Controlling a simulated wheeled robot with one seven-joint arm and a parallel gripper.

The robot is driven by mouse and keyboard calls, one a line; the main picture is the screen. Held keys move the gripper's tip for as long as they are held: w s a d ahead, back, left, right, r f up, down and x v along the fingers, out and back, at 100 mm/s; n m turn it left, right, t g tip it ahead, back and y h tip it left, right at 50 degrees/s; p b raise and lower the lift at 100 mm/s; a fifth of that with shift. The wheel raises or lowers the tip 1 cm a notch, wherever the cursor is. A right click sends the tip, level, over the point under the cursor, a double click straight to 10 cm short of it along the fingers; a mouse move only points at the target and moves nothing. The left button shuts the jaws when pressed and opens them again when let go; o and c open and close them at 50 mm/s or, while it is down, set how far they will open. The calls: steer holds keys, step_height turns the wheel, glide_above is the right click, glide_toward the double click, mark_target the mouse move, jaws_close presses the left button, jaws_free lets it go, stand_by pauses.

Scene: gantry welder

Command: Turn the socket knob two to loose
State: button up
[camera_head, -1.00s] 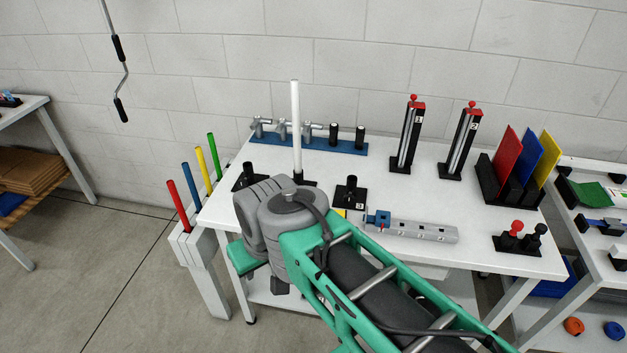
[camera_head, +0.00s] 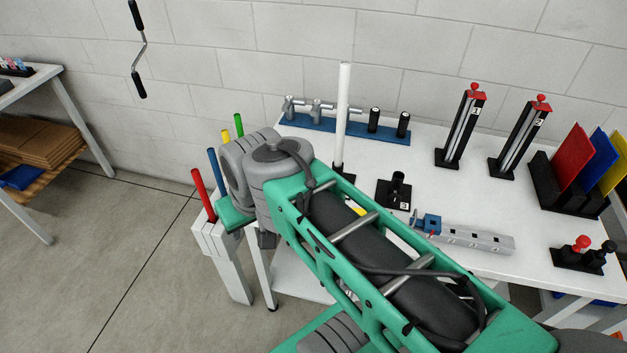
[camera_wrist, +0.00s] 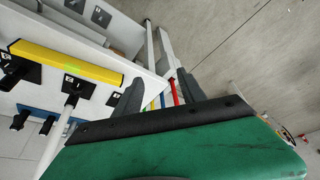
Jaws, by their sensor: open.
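Socket 3 (camera_head: 397,191), a black base with a short post and number label, stands on the white table (camera_head: 440,160). A tall white rod (camera_head: 343,115) stands upright to its left in another black socket base. My arm covers the table's left end, where any further socket is hidden in the head view. In the wrist view, black labelled plates (camera_wrist: 101,17) show at the left, and the white rod (camera_wrist: 58,135) rises from one; I cannot read which is two. My gripper (camera_wrist: 160,94) is open and empty, apart from the sockets, pointing past the table edge.
Coloured rods stand at the table's left end, the red one (camera_head: 203,194) nearest. A yellow bar (camera_wrist: 65,62) lies near the plates. A blue rack (camera_head: 350,130) is at the back, numbered towers (camera_head: 461,125) at the right. A grey rail (camera_head: 475,239) lies in front.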

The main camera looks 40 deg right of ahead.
steer(key=shift+o, duration=0.5)
steer(key=w+d+f+m+b, duration=0.3)
steer(key=w+d+f+b, duration=0.2)
steer(key=d+b, duration=0.2)
steer(key=shift+d+f+m+b, duration=0.15)
steer(key=shift+f+m+b, duration=0.1)
steer(key=shift+m+b, duration=0.25)
steer(key=d+f+m+h+b, duration=0.1)
steer(key=d+f+m+b, duration=0.1)
steer(key=d+b, duration=0.35)
steer(key=d+f+m+t+b, duration=0.1)
steer(key=d+m+b, duration=0.1)
steer(key=d, duration=0.7)
steer(key=d+f+m+h+b, duration=0.1)
steer(key=d+f+m+b, duration=0.2)
steer(key=d, duration=0.4)
steer(key=x, duration=0.2)
steer(key=b+x, duration=0.1)
steer(key=x, duration=0.1)
steer(key=w+x, duration=0.1)
steer(key=x, duration=0.1)
steer(key=shift+w+a+r+b, duration=0.1)
steer(key=shift+w+r+b, duration=0.05)
steer(key=shift+r+b, duration=0.15)
jaws_close()
